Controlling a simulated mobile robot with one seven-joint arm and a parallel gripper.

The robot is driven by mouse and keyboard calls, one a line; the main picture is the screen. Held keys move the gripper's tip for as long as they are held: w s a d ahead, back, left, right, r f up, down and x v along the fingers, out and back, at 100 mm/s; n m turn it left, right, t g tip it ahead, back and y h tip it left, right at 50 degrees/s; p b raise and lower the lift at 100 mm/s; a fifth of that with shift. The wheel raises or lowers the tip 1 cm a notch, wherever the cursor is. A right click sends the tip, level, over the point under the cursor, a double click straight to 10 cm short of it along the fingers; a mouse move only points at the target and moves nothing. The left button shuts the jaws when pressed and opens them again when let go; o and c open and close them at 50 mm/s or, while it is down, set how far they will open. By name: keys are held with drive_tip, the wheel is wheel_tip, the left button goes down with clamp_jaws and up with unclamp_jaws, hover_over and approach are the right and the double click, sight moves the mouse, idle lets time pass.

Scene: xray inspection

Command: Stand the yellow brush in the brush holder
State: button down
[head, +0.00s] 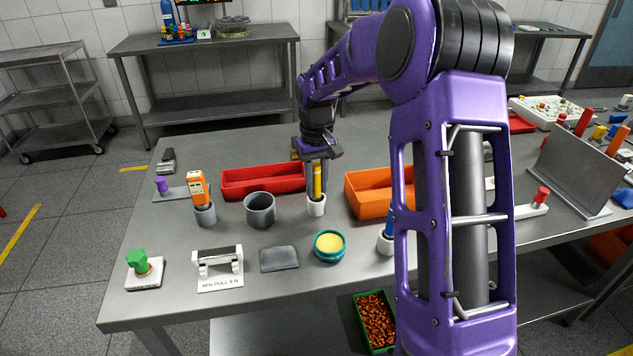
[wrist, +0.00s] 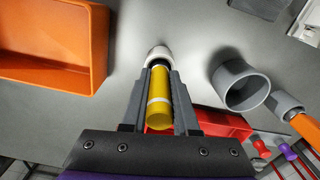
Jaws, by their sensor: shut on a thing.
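The yellow brush (head: 317,180) is upright between the fingers of my gripper (head: 316,178), which is shut on it. It also shows in the wrist view (wrist: 160,95), with a pale band around it. Its lower end meets a small white cup (head: 316,207), which shows in the wrist view too (wrist: 158,54); I cannot tell how deep the brush sits in it. A wider, empty grey cup (head: 260,212) stands just left of the white cup. The frames do not make clear which cup is the brush holder.
A red tray (head: 262,182) lies behind the grey cup, and an orange tray (head: 368,196) lies to the right. An orange tool (head: 197,186) stands in a small grey cup at left. A teal tub (head: 329,247) sits in front.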

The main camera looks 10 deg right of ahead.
drive_tip(key=c, duration=0.7)
unclamp_jaws()
drive_tip(key=shift+f, duration=0.1)
